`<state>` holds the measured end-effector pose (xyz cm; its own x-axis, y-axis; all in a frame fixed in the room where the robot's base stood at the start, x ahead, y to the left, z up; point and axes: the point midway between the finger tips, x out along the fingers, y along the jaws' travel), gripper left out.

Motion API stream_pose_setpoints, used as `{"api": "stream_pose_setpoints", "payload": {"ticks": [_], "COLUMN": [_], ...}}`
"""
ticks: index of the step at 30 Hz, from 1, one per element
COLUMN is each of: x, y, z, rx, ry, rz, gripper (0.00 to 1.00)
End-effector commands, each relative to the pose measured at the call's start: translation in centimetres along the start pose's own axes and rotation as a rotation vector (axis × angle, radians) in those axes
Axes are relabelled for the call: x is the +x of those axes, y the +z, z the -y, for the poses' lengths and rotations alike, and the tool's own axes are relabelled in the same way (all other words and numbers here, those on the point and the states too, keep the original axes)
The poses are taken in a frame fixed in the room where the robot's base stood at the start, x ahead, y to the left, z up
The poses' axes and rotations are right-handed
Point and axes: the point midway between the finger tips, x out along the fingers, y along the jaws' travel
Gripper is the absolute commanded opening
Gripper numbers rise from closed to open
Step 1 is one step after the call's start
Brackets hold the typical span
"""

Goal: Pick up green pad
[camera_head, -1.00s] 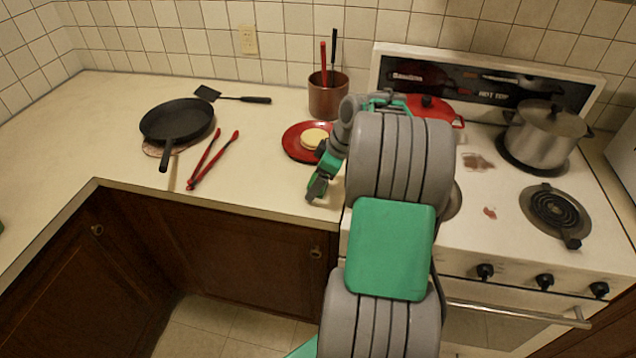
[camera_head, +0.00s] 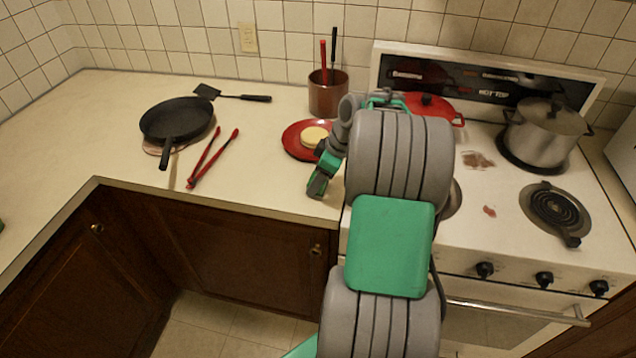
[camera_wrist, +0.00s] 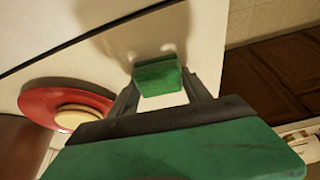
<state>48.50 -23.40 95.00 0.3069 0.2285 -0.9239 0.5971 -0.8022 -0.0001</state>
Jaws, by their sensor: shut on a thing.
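The green pad (camera_wrist: 158,77) is a small green block between the two grey fingers of my gripper (camera_wrist: 162,90) in the wrist view. My gripper is shut on it. A shadow falls on the pale counter beyond the pad; I cannot tell how large the gap below it is. In the head view my gripper (camera_head: 318,186) is over the counter's front edge, left of the stove. The pad is hard to tell apart there from the green parts of my gripper.
A red plate (camera_head: 293,146) with a round pale item (camera_head: 313,136) is just behind my gripper. A utensil pot (camera_head: 328,97) stands behind that. Red tongs (camera_head: 208,160) and a black pan (camera_head: 177,119) lie left. The stove (camera_head: 500,225) is right. Counter between tongs and gripper is clear.

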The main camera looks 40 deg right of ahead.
Motion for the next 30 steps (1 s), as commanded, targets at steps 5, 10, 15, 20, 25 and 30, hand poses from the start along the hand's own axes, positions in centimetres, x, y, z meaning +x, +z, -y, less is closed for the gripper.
{"api": "stream_pose_setpoints", "payload": {"ticks": [5, 10, 15, 20, 25, 30], "x": [0.0, -0.4, -2.4, -6.5, -10.8, -13.4], "y": [0.0, -0.2, -1.0, -1.1, -0.3, 0.8], "z": [0.0, -0.1, -0.1, 2.3, 6.6, 10.2], "rx": [0.000, 0.000, -0.002, -0.002, 0.001, 0.002], "ry": [0.000, 0.002, 0.004, 0.008, 0.007, 0.005], "rz": [0.000, -0.001, 0.000, -0.001, 0.000, 0.001], "gripper": [0.17, 0.17, 0.17, 0.17, 0.17, 0.17]}}
